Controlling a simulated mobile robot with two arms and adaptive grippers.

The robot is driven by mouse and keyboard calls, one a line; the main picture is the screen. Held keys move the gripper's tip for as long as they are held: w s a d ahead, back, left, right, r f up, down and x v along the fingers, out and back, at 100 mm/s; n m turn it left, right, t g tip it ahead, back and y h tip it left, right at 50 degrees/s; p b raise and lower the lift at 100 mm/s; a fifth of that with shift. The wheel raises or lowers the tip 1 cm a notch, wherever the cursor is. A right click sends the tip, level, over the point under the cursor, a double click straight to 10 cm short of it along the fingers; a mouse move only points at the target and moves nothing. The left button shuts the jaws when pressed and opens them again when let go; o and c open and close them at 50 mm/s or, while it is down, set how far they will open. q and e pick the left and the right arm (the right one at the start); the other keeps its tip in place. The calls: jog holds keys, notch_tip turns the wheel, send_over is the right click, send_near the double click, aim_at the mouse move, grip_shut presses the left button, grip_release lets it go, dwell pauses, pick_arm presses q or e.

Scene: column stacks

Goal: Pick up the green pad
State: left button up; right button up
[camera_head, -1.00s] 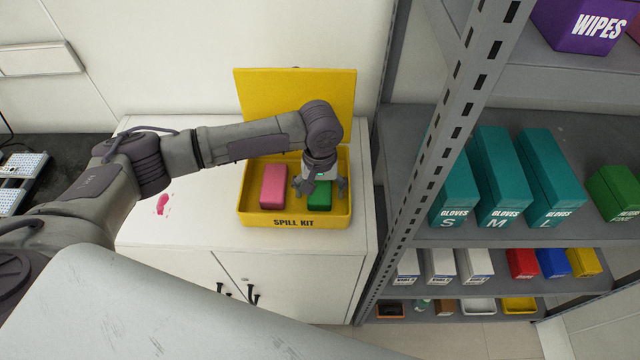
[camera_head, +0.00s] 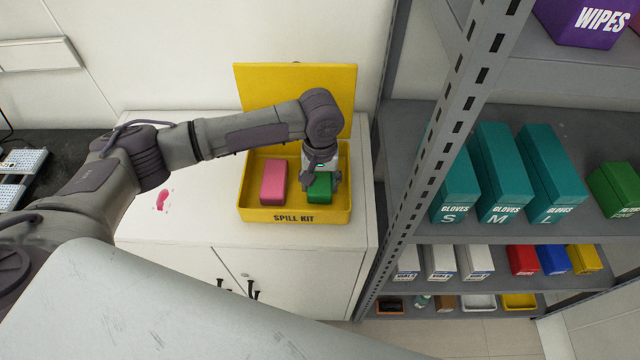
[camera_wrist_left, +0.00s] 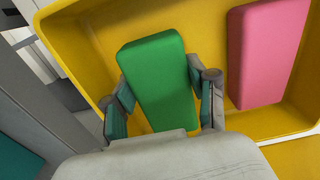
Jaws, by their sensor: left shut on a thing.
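The green pad (camera_head: 319,190) is at the right side of the open yellow spill kit box (camera_head: 262,215). My left gripper (camera_head: 321,182) reaches down into the box from above and is shut on the green pad. In the left wrist view the green pad (camera_wrist_left: 160,75) sits between the two fingers of the left gripper (camera_wrist_left: 165,100), one on each long side. I cannot tell whether the pad is off the box floor. A pink pad (camera_head: 273,182) lies to its left in the box; it also shows in the left wrist view (camera_wrist_left: 268,45). My right gripper is not in view.
The box stands on a white cabinet (camera_head: 200,225) with its yellow lid (camera_head: 270,90) raised at the back. Pink spots (camera_head: 162,200) mark the cabinet top at left. A grey shelf rack (camera_head: 440,160) with teal glove boxes (camera_head: 497,180) stands close on the right.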

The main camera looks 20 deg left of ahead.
aim_at(322, 184)
pick_arm(q)
jog(key=r, duration=0.3)
jog(key=shift+s+d+b, duration=0.3)
jog(key=shift+s+b, duration=0.05)
jog(key=s+d+r, duration=0.5)
jog(key=s+r, duration=0.1)
jog(key=s, duration=0.3)
jog(key=shift+s+d+r+b, duration=0.15)
jog(key=shift+d+r+b, duration=0.15)
jog(key=shift+b, duration=0.1)
